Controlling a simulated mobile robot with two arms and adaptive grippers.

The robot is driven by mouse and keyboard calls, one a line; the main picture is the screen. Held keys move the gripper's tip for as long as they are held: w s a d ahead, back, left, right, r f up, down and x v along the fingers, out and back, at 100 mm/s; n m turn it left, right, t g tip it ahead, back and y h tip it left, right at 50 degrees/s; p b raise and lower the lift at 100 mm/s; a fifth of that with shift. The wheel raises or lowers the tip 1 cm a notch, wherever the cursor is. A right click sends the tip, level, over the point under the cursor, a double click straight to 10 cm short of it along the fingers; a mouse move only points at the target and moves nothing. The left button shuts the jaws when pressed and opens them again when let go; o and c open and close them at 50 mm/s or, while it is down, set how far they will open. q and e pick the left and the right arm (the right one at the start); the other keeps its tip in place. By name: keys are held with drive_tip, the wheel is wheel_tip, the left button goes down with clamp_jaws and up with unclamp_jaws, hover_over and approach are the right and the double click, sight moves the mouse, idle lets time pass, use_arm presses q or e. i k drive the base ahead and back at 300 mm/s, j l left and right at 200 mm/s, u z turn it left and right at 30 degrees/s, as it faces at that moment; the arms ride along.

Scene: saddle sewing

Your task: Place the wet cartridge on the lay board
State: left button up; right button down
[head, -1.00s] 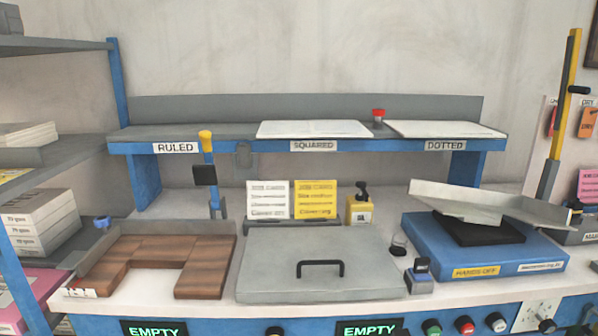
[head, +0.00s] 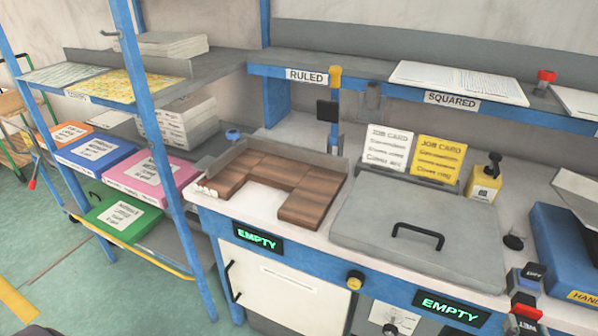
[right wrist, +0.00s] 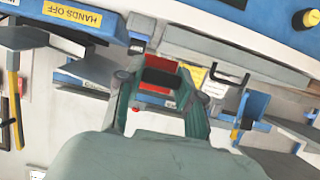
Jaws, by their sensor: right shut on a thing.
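The wet cartridge (head: 526,311), red on top with a dark label reading WET, is at the lower right edge of the head view. My right gripper (right wrist: 160,82) is shut on it; in the right wrist view a dark and red piece sits between the fingers. In the head view the gripper is mostly cut off by the frame's edge. The brown wooden U-shaped board (head: 313,202), which looks like the lay board, lies on the bench left of the grey lidded plate, well away from the cartridge. My left gripper is not in view.
The grey plate (head: 365,222) with a black handle lies between board and cartridge. A DRY-labelled block (head: 527,277) stands close to the cartridge. A blue-framed shelf (head: 172,190) with coloured boxes is at the left.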

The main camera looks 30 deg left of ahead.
sight(301, 203)
drive_tip(key=l+u, duration=0.1)
drive_tip(key=u, duration=0.3)
drive_tip(key=i+l+u, duration=0.1)
drive_tip(key=u, duration=0.35)
drive_tip(key=l+u, duration=0.1)
drive_tip(key=u, duration=0.3)
